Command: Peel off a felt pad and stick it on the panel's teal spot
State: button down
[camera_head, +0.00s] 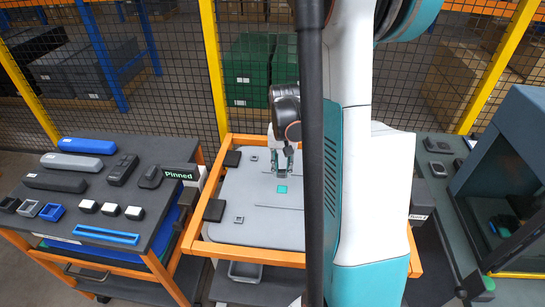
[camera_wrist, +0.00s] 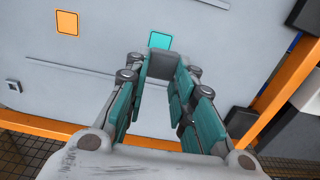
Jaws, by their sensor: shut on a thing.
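The grey panel (camera_head: 262,225) lies in an orange frame. Its teal spot (camera_head: 282,189) shows just in front of my gripper (camera_head: 282,172); the spot (camera_wrist: 160,40) also shows in the wrist view, beyond the fingertips and partly covered. In the wrist view my gripper (camera_wrist: 166,74) has its teal-padded fingers closed on a small dark grey piece, apparently the felt pad (camera_wrist: 163,63). The pad is at the fingertips, close to the teal spot. I cannot tell whether it touches the panel. An orange spot (camera_wrist: 67,22) is on the panel to the left.
Black blocks (camera_head: 214,210) sit at the panel's left edge. A dark booth (camera_head: 500,170) stands at the right. The panel's front left is mostly clear.

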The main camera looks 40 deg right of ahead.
aim_at(282, 187)
jog(key=shift+s+d+f+b, duration=0.1)
jog(key=shift+f+b, duration=1.8)
jog(key=shift+f, duration=1)
jog(key=shift+f+b, duration=0.6)
jog(key=shift+b, duration=0.1)
jog(key=c, duration=1.3)
grip_release()
notch_tip(282, 187, up, 12)
